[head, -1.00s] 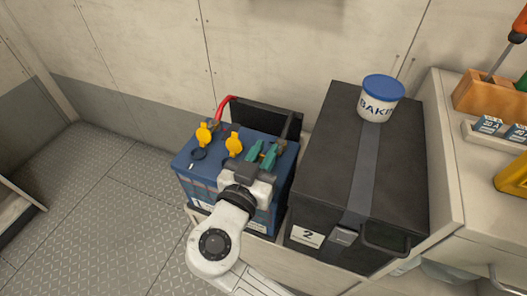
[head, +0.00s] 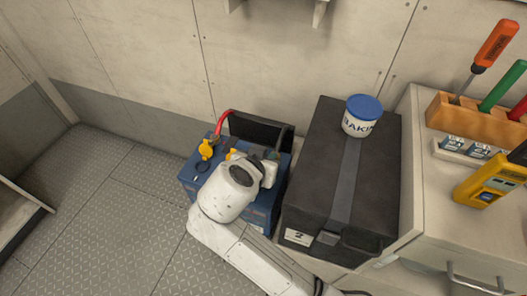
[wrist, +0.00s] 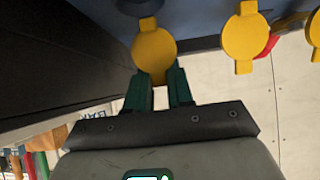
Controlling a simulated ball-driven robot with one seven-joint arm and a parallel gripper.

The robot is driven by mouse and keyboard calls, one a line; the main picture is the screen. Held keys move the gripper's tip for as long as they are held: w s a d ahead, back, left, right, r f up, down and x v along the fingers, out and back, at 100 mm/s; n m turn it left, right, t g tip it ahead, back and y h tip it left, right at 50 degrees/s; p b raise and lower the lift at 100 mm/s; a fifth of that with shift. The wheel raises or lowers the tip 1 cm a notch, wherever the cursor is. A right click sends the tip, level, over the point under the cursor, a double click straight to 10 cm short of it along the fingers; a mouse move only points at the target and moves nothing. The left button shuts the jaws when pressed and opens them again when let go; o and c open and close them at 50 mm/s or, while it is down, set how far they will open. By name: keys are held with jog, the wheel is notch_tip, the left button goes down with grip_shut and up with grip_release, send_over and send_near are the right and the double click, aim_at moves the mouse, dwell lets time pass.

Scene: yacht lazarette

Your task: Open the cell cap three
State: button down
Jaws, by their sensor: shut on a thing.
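The blue battery (head: 262,214) stands against the black box, its top partly hidden by my arm in the head view. Yellow cell caps stand in a row on it: the left one (head: 206,150) has a dark ring beside it, and a middle one (head: 231,154) shows only in part. In the wrist view, my gripper (wrist: 160,80) is shut on the yellow cell cap (wrist: 153,48) nearest the black box, its green fingers at the cap's tab. Another cap (wrist: 245,38) and the edge of a third (wrist: 315,35) are to the right. No cap numbers are readable.
The black box (head: 325,185) marked 2 is close on the battery's right, with a blue-lidded tub (head: 362,116) on it. A red cable (head: 222,120) rises behind the battery. A counter with screwdrivers (head: 495,43) and a yellow meter (head: 490,184) is farther right. The left floor is clear.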

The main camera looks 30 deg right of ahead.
jog(key=shift+s+f+g+y, duration=0.1)
jog(key=shift+f+g+y, duration=0.2)
jog(key=shift+f, duration=0.15)
jog(key=c, duration=1.1)
grip_release()
jog(key=shift+r, duration=0.15)
jog(key=shift+a+r+p, duration=0.1)
jog(key=shift+r+p, duration=0.1)
jog(key=shift+p, duration=0.1)
jog(key=p+v, duration=0.1)
jog(key=v, duration=0.9)
jog(key=shift+s+a, duration=0.15)
jog(key=shift+s, duration=0.05)
